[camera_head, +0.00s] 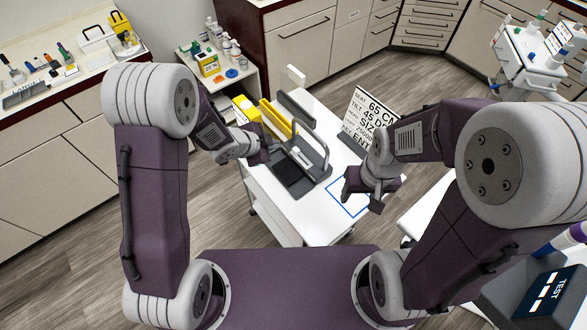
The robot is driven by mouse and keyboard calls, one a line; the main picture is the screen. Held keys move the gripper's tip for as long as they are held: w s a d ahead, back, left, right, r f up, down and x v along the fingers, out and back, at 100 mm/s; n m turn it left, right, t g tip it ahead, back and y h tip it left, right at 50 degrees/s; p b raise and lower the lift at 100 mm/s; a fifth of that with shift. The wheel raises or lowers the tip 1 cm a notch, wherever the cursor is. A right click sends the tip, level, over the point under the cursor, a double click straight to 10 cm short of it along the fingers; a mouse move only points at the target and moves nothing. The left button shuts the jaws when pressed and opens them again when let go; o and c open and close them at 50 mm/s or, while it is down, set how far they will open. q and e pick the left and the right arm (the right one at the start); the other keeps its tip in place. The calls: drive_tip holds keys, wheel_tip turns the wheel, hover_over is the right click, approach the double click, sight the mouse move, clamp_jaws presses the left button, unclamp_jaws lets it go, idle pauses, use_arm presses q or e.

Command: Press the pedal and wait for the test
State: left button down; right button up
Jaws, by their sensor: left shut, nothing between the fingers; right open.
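A black device (291,174) with a dark flat pad and a grey arched handle stands on the white table; I cannot tell whether the pad is the pedal. My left gripper (266,148) is shut and empty at the device's left side; I cannot tell whether it touches. My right gripper (362,198) is open and empty over the table's right part, near a blue outlined square (336,206). A dark box (548,296) labelled TEST stands at the lower right, partly cut off by the frame. No other pedal is clearly visible.
A printed sign (369,112) stands behind my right gripper. A side shelf (238,80) holds bottles. A white cart (530,58) stands at the far right. The table's front end is clear.

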sight(286, 172)
use_arm(q)
drive_tip(key=d, duration=0.1)
drive_tip(key=d+f+m+h, duration=0.1)
drive_tip(key=d+m, duration=0.1)
drive_tip(key=shift+s+d+f+g+h, duration=0.1)
drive_tip(key=shift+s+f+g+h, duration=0.2)
drive_tip(key=shift+s, duration=0.1)
drive_tip(key=shift+f, duration=0.1)
wheel_tip(286, 172, down, 9)
drive_tip(key=b, duration=0.8)
drive_tip(key=shift+r, duration=0.2)
idle(1.1)
drive_tip(key=shift+f+b, duration=0.45)
drive_tip(key=shift+f+b, duration=0.4)
drive_tip(key=shift+f, duration=0.05)
idle(0.5)
drive_tip(key=shift+r, duration=0.15)
drive_tip(key=shift+r+p, duration=0.7)
drive_tip(key=shift+p, duration=0.1)
